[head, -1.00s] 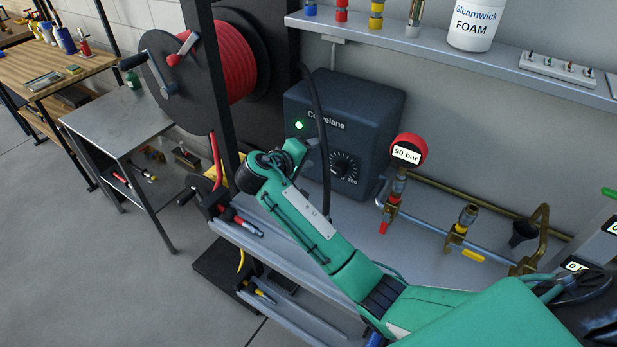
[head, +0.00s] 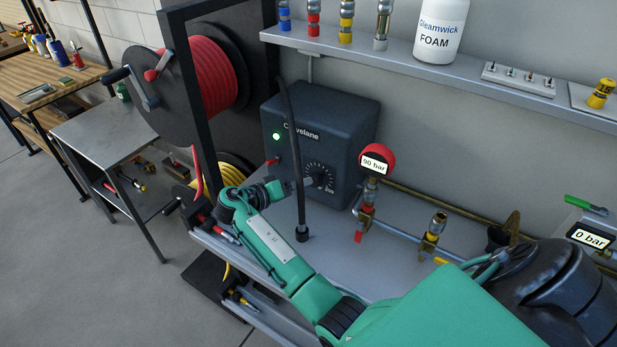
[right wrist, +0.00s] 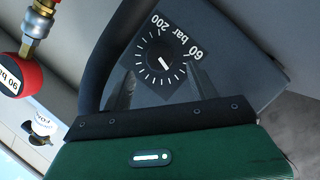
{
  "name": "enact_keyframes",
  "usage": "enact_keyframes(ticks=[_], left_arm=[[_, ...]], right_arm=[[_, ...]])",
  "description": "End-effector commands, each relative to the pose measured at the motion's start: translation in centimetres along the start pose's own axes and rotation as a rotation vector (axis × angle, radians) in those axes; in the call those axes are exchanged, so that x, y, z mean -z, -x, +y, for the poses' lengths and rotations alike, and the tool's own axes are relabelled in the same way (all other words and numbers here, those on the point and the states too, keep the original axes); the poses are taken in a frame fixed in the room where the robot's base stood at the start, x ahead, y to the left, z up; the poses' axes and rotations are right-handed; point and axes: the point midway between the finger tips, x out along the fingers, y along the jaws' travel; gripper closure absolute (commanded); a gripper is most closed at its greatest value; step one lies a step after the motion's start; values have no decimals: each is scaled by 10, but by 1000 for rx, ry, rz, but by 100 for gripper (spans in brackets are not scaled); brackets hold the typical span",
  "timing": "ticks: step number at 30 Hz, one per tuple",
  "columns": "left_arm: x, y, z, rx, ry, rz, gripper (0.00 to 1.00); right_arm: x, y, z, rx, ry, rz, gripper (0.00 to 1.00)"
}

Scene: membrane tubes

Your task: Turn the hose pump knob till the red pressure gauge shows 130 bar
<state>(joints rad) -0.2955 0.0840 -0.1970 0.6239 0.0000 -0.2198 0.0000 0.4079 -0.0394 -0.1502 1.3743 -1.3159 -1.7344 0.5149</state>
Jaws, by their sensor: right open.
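The dark pump box (head: 340,125) stands on the bench against the wall, its green light lit. Its black knob (head: 318,174) is on the front face inside a white scale. In the right wrist view the knob (right wrist: 160,57) has a white pointer mark. The red pressure gauge (head: 376,160) reads 90 bar; it also shows in the right wrist view (right wrist: 14,76). My right gripper (head: 303,184) is at the knob's height, just in front of it. In the right wrist view its fingers (right wrist: 160,92) are apart and empty, short of the knob. My left gripper is out of view.
A black hose (head: 295,150) hangs in front of the pump box, close to my right gripper, and crosses the right wrist view's left side. Pipes with valves (head: 405,235) run right of the gauge. A second display (head: 591,238) reads 0 bar. A shelf (head: 420,55) is above.

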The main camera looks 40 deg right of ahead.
Motion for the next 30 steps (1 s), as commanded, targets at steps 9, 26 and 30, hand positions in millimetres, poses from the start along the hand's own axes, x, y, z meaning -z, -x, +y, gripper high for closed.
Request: enact_keyframes(ticks=[9, 26, 30], left_arm=[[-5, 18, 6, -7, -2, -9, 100], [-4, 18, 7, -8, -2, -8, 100], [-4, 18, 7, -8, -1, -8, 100]], right_arm=[[0, -43, 1, 0, 2, 0, 41], [0, -48, -1, 1, 1, 0, 78], [0, -48, -1, 2, 0, 0, 85]])
